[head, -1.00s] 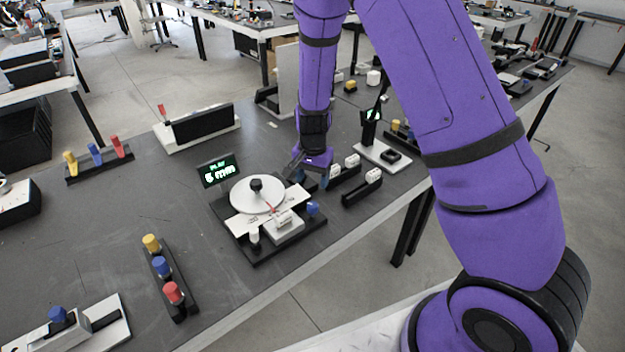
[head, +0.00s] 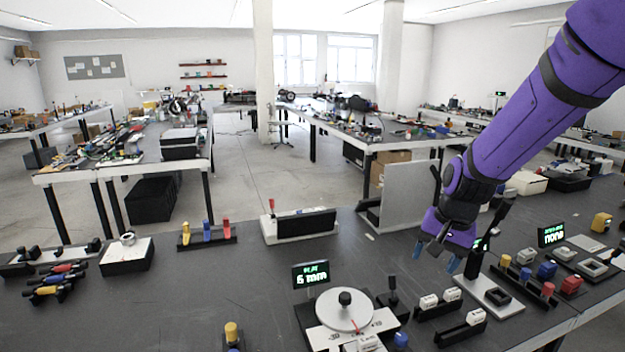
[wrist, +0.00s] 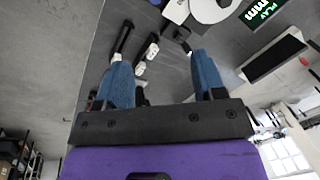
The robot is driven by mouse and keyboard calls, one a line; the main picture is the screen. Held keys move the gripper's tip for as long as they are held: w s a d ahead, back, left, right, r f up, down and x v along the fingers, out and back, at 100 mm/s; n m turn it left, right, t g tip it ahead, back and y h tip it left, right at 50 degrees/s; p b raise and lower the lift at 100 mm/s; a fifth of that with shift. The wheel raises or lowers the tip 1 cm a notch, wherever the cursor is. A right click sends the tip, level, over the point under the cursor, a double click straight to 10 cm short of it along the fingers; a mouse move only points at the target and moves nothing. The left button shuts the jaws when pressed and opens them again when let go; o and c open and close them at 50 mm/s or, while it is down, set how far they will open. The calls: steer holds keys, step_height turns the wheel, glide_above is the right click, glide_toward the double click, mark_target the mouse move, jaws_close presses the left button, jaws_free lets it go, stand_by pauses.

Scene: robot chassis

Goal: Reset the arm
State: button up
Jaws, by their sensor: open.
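My purple arm comes in from the upper right in the head view. My gripper (head: 434,256) hangs above the dark table (head: 200,290), near a black lever device on a white base (head: 497,295). Its two blue fingers stand apart with nothing between them, and they also show in the wrist view (wrist: 163,84). The fingers are clear of the table. In the wrist view, two black holders with white blocks (wrist: 146,52) lie beyond the fingers.
The dial device (head: 342,308) with a green "6 mm" display (head: 311,274) stands left of my gripper. A grey upright panel (head: 405,195) stands behind it. The left middle of the table is mostly clear.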

steer(key=s+d+r+n+t, duration=0.1)
steer(key=s+d+r+n, duration=0.1)
steer(key=s+r, duration=0.6)
steer(key=s+d+r+n+t+h, duration=0.1)
steer(key=s+d+r+n+t, duration=0.1)
steer(key=s+r, duration=0.7)
steer(key=s+d+n, duration=0.1)
steer(key=s, duration=0.5)
steer(key=shift+s+d+n+t+h, duration=0.2)
steer(key=shift+s+n+t+h, duration=0.1)
steer(key=shift+s, duration=0.1)
